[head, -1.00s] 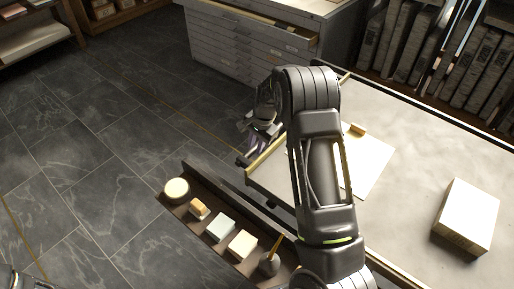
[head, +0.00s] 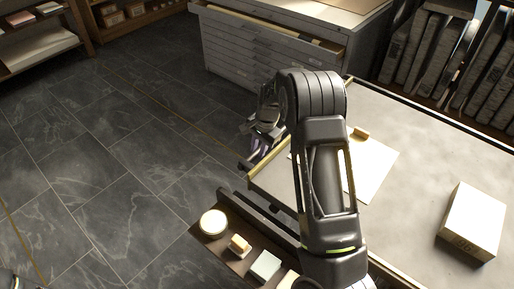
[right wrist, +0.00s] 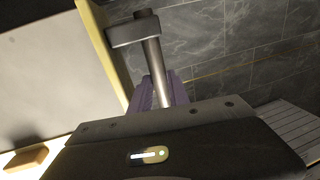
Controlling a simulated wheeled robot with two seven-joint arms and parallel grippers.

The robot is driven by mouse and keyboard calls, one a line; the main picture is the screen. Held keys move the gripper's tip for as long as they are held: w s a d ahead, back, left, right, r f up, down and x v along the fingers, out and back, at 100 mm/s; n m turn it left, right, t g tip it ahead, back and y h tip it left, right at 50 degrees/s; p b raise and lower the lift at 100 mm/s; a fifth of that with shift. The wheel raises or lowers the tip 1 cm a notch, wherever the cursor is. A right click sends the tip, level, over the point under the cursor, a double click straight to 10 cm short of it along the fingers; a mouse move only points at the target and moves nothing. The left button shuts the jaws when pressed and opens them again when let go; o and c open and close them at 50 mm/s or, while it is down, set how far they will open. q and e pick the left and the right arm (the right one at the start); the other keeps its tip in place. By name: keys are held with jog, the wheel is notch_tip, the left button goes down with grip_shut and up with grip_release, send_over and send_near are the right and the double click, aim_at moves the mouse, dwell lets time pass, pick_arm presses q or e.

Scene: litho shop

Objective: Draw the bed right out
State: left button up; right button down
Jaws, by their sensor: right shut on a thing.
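The bed (head: 424,135) is a broad grey slab with a pale wooden end strip (head: 268,162), at the right of the head view. A white sheet (head: 372,178) lies on it. My right gripper (head: 261,146) is at the bed's left end, partly hidden by my own arm. In the right wrist view its purple fingers (right wrist: 160,92) are shut around a steel bar handle (right wrist: 153,60), which ends in a dark crosspiece. The wooden end strip (right wrist: 108,45) runs beside it.
A pale block (head: 474,220) sits on the bed. A dark tray (head: 226,252) with several small items is close below the bed's near side. A grey drawer cabinet (head: 245,62) stands behind, one drawer ajar. Slabs (head: 425,45) fill a rack at the back right. Left floor is clear.

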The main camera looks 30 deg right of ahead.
jog(key=shift+w+a+r, duration=0.1)
jog(key=shift+w, duration=0.1)
jog(key=c, duration=1.5)
grip_release()
jog(key=shift+w, duration=0.1)
jog(key=shift+c, duration=0.2)
notch_tip(320, 180, up, 8)
jog(key=s, duration=0.1)
jog(key=shift+s+d+f+b, duration=0.2)
jog(key=shift+s+f+b, duration=0.05)
jog(key=shift+s+b, duration=0.05)
jog(key=shift+r, duration=0.1)
